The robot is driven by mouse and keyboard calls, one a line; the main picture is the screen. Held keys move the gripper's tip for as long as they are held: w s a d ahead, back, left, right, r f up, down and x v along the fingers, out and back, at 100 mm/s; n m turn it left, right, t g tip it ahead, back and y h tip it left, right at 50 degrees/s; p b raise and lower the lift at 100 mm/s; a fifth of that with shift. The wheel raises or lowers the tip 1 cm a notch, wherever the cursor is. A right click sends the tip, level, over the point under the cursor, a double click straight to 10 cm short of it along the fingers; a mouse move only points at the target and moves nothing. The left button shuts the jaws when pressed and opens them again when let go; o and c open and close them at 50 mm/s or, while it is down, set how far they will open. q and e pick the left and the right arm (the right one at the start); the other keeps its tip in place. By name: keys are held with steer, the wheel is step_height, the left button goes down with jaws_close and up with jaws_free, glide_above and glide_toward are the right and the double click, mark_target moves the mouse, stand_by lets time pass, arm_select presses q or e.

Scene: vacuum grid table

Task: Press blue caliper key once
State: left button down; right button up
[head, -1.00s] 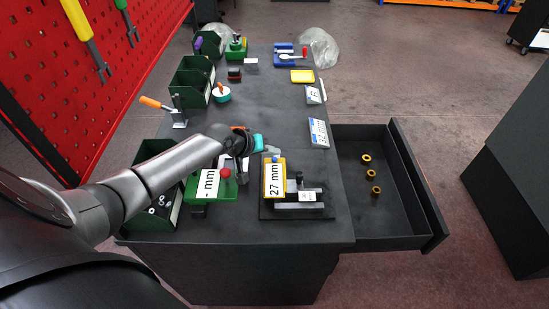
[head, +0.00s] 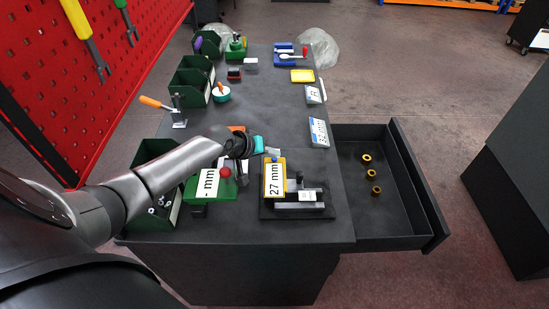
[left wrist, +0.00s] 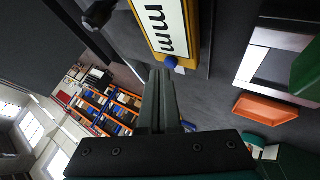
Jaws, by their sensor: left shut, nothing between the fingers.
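In the left wrist view the blue key (left wrist: 171,62) is at the end of the yellow display (left wrist: 151,44), partly hidden by the fingertips. My right gripper is in neither view.
A green unit (head: 204,212) with a "- mm" label and red button (head: 225,173) stands left of the caliper. A grey block (head: 306,196) sits right of the display. An open drawer (head: 386,220) holds brass rings. Green bins (head: 190,85) line the left edge.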

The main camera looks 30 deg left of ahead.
mark_target(272, 163)
arm_select(q)
steer(key=shift+f+b, duration=0.3)
steer(key=shift+f, duration=0.15)
stand_by(0.5)
stand_by(0.3)
steer(key=shift+r+p, duration=0.85)
steer(key=shift+p, duration=0.15)
steer(key=shift+r, duration=0.1)
step_height(272, 163, up, 5)
steer(key=p, duration=0.5)
steer(key=shift+d, duration=0.1)
